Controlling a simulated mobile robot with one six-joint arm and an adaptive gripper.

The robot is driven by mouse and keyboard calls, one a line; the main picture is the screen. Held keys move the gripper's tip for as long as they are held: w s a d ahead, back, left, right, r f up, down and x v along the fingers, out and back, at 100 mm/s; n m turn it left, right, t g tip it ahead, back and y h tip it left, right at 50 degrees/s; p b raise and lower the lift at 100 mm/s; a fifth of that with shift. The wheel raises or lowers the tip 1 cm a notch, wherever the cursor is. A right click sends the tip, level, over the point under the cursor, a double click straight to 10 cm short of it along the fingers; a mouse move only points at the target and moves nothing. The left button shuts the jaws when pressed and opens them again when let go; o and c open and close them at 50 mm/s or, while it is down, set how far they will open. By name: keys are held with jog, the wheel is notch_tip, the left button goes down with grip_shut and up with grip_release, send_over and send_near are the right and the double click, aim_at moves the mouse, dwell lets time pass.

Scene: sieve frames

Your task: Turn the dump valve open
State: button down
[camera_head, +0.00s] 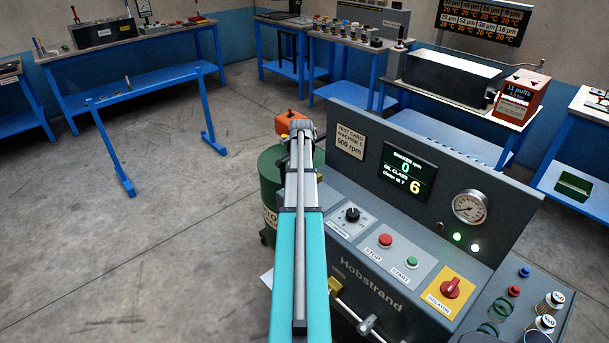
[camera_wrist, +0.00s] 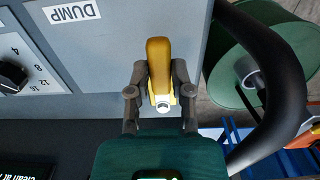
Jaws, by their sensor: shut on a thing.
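The dump valve's yellow handle (camera_wrist: 158,52) shows in the wrist view, beside a white DUMP label (camera_wrist: 72,12) on a grey panel. The handle points up and down in that picture, with a pale round hub at its lower end. My gripper (camera_wrist: 160,72) has one dark finger on each side of the handle and is shut on it. In the head view my arm reaches away along the left end of the grey machine. The valve and my fingertips cannot be made out there.
A green drum (camera_head: 268,183) stands left of the machine; it also shows in the wrist view (camera_wrist: 275,58), with a thick black hose (camera_wrist: 290,85) close right of my gripper. The machine's control panel (camera_head: 395,213) is right of my arm. Open floor (camera_head: 190,230) lies left.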

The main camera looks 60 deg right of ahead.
jog(key=shift+a, duration=0.2)
jog(key=c, duration=0.7)
grip_release()
jog(key=shift+o, duration=0.9)
jog(key=shift+s+d, duration=0.1)
jog(key=shift+d, duration=0.05)
jog(key=shift+r, duration=0.1)
